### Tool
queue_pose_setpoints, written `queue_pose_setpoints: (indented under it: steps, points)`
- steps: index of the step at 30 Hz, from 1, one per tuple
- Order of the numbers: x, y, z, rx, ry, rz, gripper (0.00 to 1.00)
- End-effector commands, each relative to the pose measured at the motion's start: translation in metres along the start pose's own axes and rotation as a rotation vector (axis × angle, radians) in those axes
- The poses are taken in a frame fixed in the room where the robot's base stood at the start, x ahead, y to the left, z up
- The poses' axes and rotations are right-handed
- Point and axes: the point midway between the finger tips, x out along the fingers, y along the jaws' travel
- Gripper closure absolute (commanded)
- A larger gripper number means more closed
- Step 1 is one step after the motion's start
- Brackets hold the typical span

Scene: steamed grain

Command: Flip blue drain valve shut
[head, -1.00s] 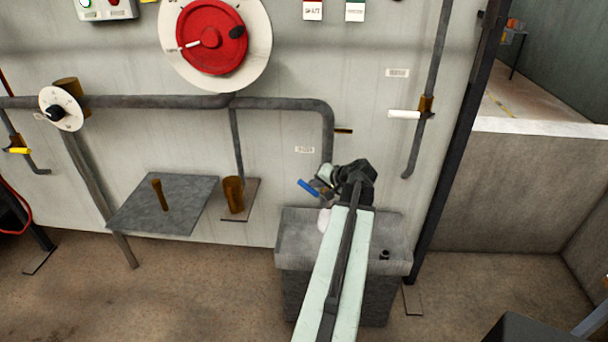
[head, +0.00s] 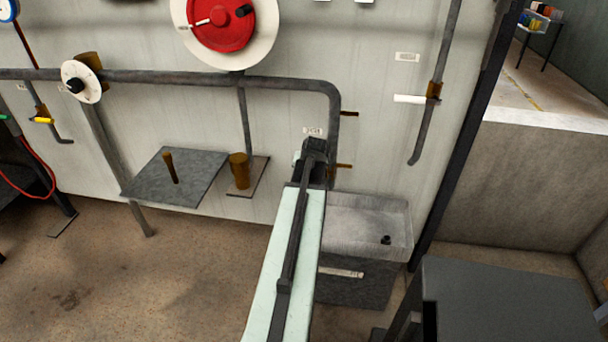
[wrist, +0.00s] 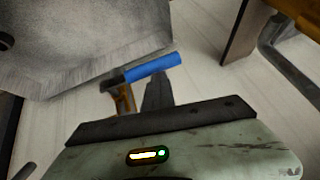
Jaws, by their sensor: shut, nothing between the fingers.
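The blue valve handle (wrist: 152,68) shows in the wrist view, lying slightly tilted just beyond my gripper's tip. Its dark inner end meets a brassy valve part (wrist: 124,98). My gripper (wrist: 157,84) is shut and empty, its dark fingers pointing at the handle's underside in the picture. I cannot tell whether they touch it. In the head view, my gripper (head: 311,160) is at the lower end of the bent grey pipe (head: 331,120), and my arm hides the blue handle there. A brown stub (head: 342,166) shows just right of my gripper.
A grey basin (head: 350,240) stands below and right of my gripper. A grey shelf plate (head: 195,165) and a brown cup (head: 239,167) are to the left. A white-handled valve (head: 410,99) is on the right pipe. A dark block (head: 510,300) fills the lower right.

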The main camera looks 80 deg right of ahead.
Motion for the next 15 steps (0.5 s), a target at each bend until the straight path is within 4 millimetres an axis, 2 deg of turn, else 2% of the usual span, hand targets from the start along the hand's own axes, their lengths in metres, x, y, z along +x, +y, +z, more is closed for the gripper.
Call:
queue_pose_setpoints:
  steps: [15]
  points:
    - [0.0059,0.0012,0.0037,0.003,-0.002,0.002,1.00]
